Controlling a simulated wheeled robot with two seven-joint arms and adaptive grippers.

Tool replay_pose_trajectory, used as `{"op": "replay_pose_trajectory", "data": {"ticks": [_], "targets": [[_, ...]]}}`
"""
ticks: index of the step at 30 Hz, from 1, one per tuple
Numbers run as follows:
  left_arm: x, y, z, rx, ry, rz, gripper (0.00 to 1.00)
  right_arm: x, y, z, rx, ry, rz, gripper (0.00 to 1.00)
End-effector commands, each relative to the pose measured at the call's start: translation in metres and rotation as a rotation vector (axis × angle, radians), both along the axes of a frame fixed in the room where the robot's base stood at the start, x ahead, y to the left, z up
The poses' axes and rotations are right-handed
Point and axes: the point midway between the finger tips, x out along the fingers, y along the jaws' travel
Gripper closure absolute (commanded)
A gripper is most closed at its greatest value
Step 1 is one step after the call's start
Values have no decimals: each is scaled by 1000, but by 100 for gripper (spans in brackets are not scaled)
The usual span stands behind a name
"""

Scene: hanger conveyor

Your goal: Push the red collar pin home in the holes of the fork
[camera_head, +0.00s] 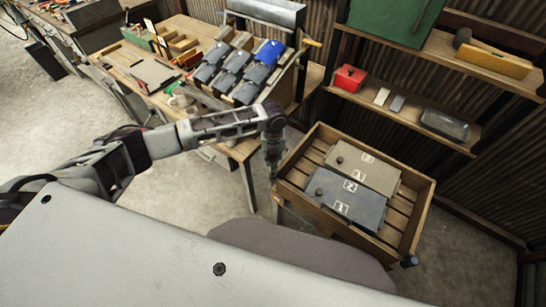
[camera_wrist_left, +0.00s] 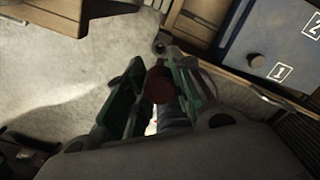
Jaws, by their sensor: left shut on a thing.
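My left gripper (camera_head: 272,168) points down beside the left corner of the wooden crate. In the left wrist view its green-padded fingers (camera_wrist_left: 156,72) are shut on a dark red round piece, the red collar pin (camera_wrist_left: 159,86). The pin's shank and far end are hidden by its head and the fingers. A small grey round metal part (camera_wrist_left: 160,47) shows just beyond the fingertips at the crate's corner. I cannot tell whether it belongs to the fork, nor how deep the pin sits. My right gripper is not in view.
The slatted wooden crate (camera_head: 424,213) holds two flat numbered cases, a beige one (camera_head: 375,173) and a blue-grey one (camera_head: 352,211). A workbench (camera_head: 240,151) stands left of it. Shelves with a red box (camera_head: 349,78) are behind. Concrete floor is free at the left.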

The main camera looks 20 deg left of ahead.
Motion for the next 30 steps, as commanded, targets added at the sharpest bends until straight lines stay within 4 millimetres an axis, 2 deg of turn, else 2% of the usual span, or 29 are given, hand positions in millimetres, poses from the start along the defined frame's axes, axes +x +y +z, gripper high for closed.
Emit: {"op": "replay_pose_trajectory", "data": {"ticks": [19,30], "targets": [[0,0,-36,0,-1,0,97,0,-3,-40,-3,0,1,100],[0,0,-49,-1,0,1,97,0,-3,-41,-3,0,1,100]]}}
